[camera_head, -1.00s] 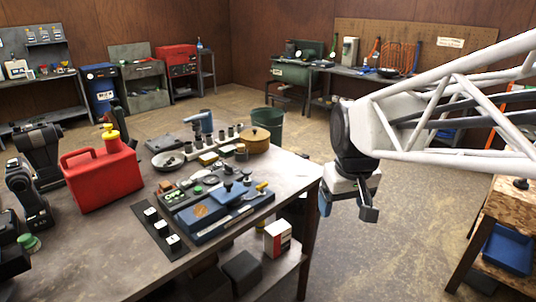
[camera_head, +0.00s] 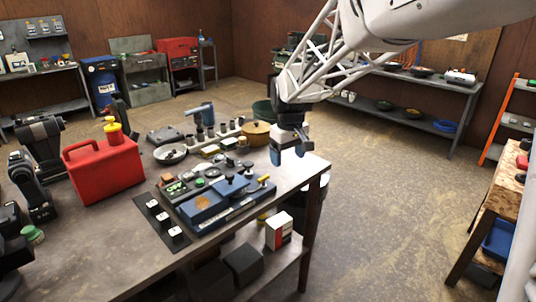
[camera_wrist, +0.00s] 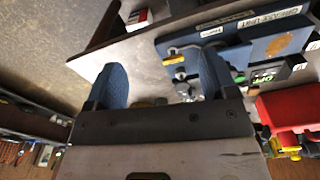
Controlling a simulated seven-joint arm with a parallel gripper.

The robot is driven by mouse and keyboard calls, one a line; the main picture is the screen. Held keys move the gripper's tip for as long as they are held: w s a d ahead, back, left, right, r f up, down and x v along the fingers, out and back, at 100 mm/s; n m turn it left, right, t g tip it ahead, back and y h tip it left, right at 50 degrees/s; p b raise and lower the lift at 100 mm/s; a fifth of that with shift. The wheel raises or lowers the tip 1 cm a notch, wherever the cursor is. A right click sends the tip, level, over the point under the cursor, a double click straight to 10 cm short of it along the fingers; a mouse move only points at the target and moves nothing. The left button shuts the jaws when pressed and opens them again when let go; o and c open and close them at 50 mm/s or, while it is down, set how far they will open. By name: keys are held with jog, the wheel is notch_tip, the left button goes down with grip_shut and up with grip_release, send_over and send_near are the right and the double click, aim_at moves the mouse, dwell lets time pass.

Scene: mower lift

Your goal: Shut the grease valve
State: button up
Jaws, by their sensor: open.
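The blue grease unit (camera_head: 215,203) lies on the workbench near its right edge, with a brown round patch on top. A small valve with a yellow handle (camera_head: 263,179) sits at its right end. In the wrist view, the labelled blue unit (camera_wrist: 232,42) is at the upper right, and the yellow-tipped handle (camera_wrist: 174,59) shows between the fingers, beyond their tips. My gripper (camera_head: 289,150) is open and empty, with blue fingers, above the bench's right edge and apart from the valve. In the wrist view, the gripper's fingers (camera_wrist: 160,75) stand wide apart.
A red fuel can (camera_head: 102,168), a tan pot (camera_head: 256,132), a grey dish (camera_head: 170,154) and a dark strip with white switches (camera_head: 160,221) share the bench. A red and white box (camera_head: 279,231) stands on the lower shelf. The floor right of the bench is clear.

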jog(key=n, duration=0.2)
send_over(264, 176)
jog(key=shift+g, duration=0.3)
notch_tip(264, 176, down, 6)
jog(key=shift+s+r, duration=0.1)
jog(key=shift+s, duration=0.05)
jog(key=shift+f, duration=0.2)
jog(key=shift+f, duration=3.75)
jog(key=c, duration=0.9)
